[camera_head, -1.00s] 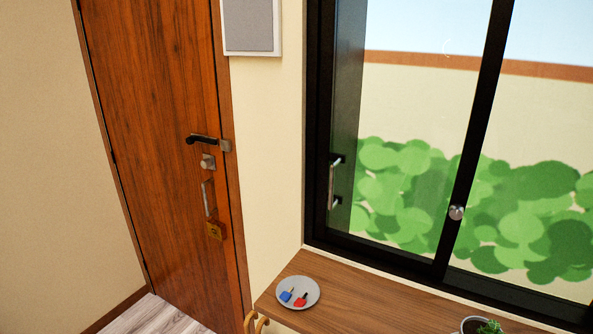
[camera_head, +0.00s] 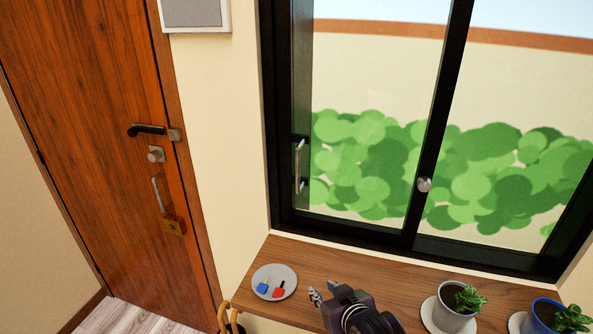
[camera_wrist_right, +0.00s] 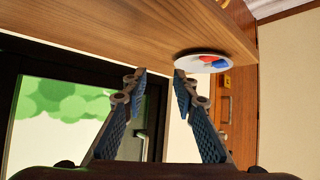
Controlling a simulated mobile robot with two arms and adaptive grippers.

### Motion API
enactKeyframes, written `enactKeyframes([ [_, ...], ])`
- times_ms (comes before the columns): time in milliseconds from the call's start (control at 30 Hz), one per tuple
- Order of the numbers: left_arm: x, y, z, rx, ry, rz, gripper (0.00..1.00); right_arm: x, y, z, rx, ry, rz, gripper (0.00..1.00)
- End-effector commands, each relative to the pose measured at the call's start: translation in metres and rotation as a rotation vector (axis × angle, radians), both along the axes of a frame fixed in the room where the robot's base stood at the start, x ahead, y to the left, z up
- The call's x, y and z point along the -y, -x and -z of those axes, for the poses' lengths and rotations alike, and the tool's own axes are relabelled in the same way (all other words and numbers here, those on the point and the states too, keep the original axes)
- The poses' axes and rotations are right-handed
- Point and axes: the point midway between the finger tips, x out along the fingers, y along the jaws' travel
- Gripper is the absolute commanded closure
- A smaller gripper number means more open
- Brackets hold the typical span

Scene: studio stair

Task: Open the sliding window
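The sliding window (camera_head: 411,232) has a black frame and fills the right half of the head view. A silver bar handle (camera_head: 298,166) stands upright at its left side, and a round silver knob (camera_head: 424,184) sits on the middle upright. My right gripper (camera_head: 318,297) is over the shelf, below the window and right of the grey plate, apart from the handle. In the right wrist view its two fingers (camera_wrist_right: 158,78) are spread with nothing between them. The window frame (camera_wrist_right: 68,68) shows behind them. My left gripper is not in view.
A wooden shelf (camera_head: 300,258) runs under the window. On it are a round grey plate (camera_head: 283,272) with blue- and red-headed keys and two potted plants (camera_head: 450,300) (camera_head: 545,318). A wooden door (camera_head: 90,130) with lever and padlock stands left.

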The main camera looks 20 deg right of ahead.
Motion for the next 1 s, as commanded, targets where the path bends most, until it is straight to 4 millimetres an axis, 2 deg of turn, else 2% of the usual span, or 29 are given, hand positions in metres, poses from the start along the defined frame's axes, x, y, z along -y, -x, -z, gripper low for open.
enactKeyframes([
  [33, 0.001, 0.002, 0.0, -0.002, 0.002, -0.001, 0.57, 0.001, -0.02, -0.014, 0.055, -0.006, 0.005, 0.74],
  [167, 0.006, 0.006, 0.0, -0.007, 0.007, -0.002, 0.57, 0.004, -0.073, -0.059, 0.217, -0.021, 0.018, 0.74],
  [300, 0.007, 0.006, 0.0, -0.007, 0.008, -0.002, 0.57, 0.007, -0.13, -0.124, 0.422, -0.043, 0.032, 0.74],
  [400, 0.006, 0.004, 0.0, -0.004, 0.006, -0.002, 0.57, 0.009, -0.155, -0.162, 0.532, -0.056, 0.036, 0.74],
  [500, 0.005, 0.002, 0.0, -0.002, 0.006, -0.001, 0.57, 0.01, -0.168, -0.184, 0.595, -0.063, 0.039, 0.74],
  [600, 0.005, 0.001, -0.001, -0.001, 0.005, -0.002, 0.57, 0.01, -0.174, -0.192, 0.618, -0.066, 0.04, 0.74],
  [733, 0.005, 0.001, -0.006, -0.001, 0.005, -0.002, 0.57, 0.01, -0.184, -0.194, 0.62, -0.066, 0.04, 0.74],
  [1000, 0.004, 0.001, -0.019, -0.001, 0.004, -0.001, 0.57, 0.011, -0.22, -0.194, 0.616, -0.065, 0.039, 0.74],
])
